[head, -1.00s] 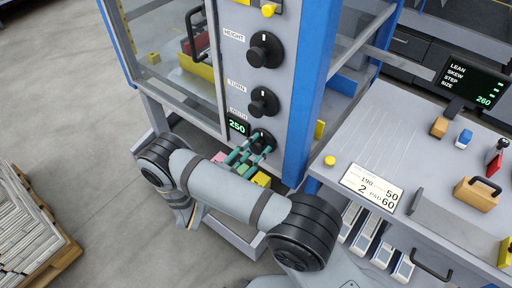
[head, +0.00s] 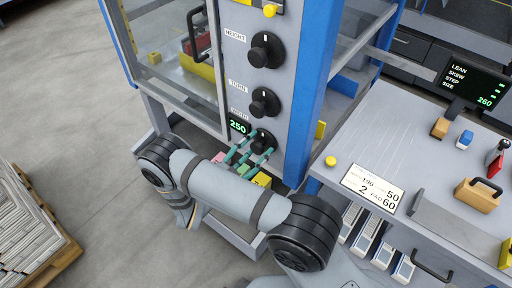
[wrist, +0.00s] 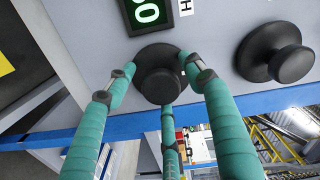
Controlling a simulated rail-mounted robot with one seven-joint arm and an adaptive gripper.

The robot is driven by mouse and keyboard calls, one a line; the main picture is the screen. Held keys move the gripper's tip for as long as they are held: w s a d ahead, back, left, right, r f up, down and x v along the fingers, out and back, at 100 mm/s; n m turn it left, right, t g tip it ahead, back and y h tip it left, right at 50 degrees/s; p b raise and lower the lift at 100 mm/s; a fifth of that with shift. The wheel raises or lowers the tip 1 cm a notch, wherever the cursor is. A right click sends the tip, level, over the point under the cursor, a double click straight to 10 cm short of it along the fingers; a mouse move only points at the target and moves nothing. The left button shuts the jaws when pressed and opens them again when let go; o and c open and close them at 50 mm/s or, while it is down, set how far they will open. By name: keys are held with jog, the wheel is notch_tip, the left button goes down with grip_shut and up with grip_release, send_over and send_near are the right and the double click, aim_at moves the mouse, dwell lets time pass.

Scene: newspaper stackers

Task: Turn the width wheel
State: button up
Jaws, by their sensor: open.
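The width wheel (wrist: 158,84) is a black round knob on the grey panel, the lowest of the black knobs in the head view. Its label is partly covered there, beside a green display (head: 238,127) reading 250. My gripper (wrist: 165,88) has teal fingers. In the wrist view they are spread around the wheel, two above at its sides and one below. The gripper is open, and I cannot tell whether any finger touches the wheel.
The turn knob (head: 263,102) and the height knob (head: 265,50) sit above on the same panel. A blue post (head: 310,90) stands right of the panel. A worktable with a label card (head: 373,188) is at the right.

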jog(key=v, duration=1.2)
jog(key=x, duration=1.2)
jog(key=shift+d, duration=0.1)
jog(key=shift+s, duration=0.1)
